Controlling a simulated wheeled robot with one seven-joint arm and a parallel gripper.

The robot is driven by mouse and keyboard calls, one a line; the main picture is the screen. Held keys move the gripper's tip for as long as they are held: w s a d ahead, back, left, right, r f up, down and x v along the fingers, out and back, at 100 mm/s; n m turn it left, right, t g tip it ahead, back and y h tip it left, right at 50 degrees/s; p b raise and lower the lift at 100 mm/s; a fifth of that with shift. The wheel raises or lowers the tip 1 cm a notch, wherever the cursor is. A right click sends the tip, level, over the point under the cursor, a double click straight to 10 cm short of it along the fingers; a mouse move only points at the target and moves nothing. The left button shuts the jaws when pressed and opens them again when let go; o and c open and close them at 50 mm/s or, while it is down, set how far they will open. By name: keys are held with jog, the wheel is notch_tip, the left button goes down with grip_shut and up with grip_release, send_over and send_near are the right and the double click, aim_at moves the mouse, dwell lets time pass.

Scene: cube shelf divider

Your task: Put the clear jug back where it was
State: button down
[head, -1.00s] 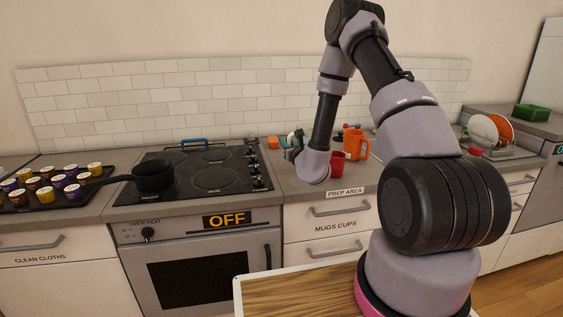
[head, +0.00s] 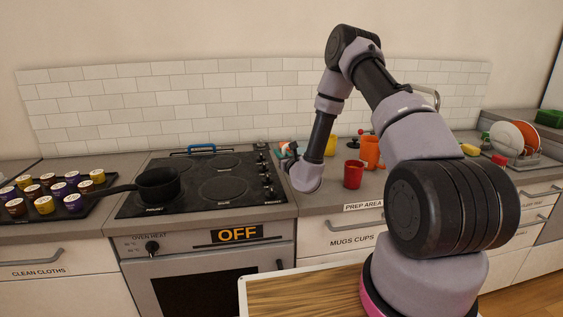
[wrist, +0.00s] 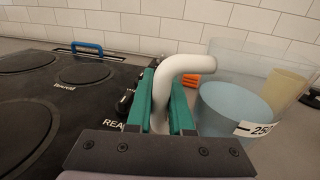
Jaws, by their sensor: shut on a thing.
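The clear jug (wrist: 238,100) is at the right of the wrist view. It is see-through, with a pale blue lower part and a white label whose digits are partly cut off. My gripper (wrist: 163,95) has teal fingers shut on the jug's white curved handle (wrist: 190,62). In the head view my gripper (head: 284,150) is small, beside the right edge of the stove and partly behind my wrist. The jug cannot be made out clearly there. Whether its base touches the counter is not visible.
The black stove top (wrist: 60,95) lies just left of my gripper. An orange item (wrist: 198,79) shows behind the jug. A red mug (head: 353,175) and an orange mug (head: 370,152) stand right of my wrist. A black pan (head: 158,184) sits on the stove's left.

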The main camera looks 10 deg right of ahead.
jog(key=shift+f, duration=1.55)
jog(key=c, duration=0.8)
grip_release()
jog(key=shift+f, duration=0.15)
